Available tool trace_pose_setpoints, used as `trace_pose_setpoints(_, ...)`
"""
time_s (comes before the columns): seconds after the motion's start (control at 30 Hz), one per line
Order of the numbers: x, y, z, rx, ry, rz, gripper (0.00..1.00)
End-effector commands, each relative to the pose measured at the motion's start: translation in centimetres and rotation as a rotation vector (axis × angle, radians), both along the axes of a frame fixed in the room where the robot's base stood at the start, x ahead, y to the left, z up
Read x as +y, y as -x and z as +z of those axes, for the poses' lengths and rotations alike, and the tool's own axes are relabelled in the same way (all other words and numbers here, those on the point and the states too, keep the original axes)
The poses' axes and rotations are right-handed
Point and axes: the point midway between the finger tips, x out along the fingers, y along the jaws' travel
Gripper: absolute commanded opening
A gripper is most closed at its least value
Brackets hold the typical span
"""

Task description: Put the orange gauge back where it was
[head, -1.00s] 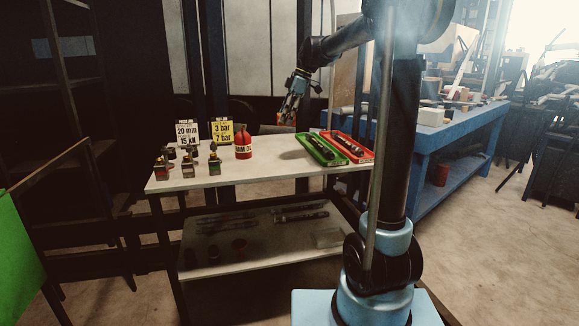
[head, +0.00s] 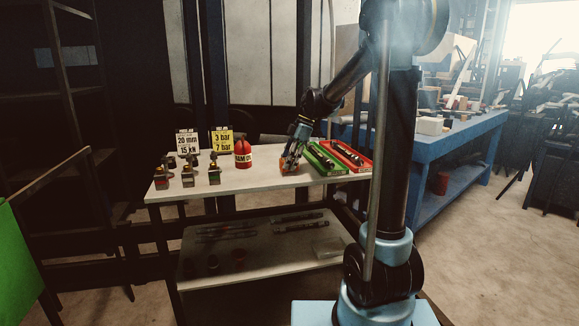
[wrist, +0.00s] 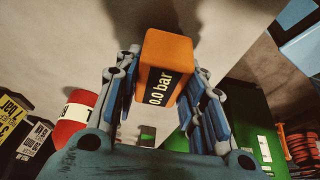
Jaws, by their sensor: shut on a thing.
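The orange gauge (wrist: 165,60) is a block with a dark display reading "0.0 bar". It sits between the blue-padded fingers of my gripper (wrist: 165,78), which is shut on it. In the head view my gripper (head: 292,154) points down at the white table top (head: 265,181), between the red bottle and the green tray. The gauge shows there as a small orange patch (head: 287,166) low at the fingertips. I cannot tell whether it touches the table.
A green tray (head: 325,168) and a red tray (head: 359,167) lie to the right. White (head: 187,142) and yellow (head: 222,140) sign cards stand at the back left, behind several small blocks.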

Motion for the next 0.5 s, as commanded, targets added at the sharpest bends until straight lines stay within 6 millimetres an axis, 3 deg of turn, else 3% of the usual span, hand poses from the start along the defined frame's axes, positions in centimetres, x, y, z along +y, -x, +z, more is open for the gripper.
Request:
trace_pose_setpoints(0.1, 0.01, 0.04, -1.11, 0.0, 0.0, 0.0, 0.0)
trace_pose_setpoints(0.43, 0.04, 0.03, -1.34, 0.0, 0.0, 0.0, 0.0)
trace_pose_setpoints(0.47, 0.04, 0.02, -1.36, 0.0, 0.0, 0.0, 0.42)
trace_pose_setpoints(0.5, 0.05, 0.03, -1.34, 0.0, 0.0, 0.0, 0.51)
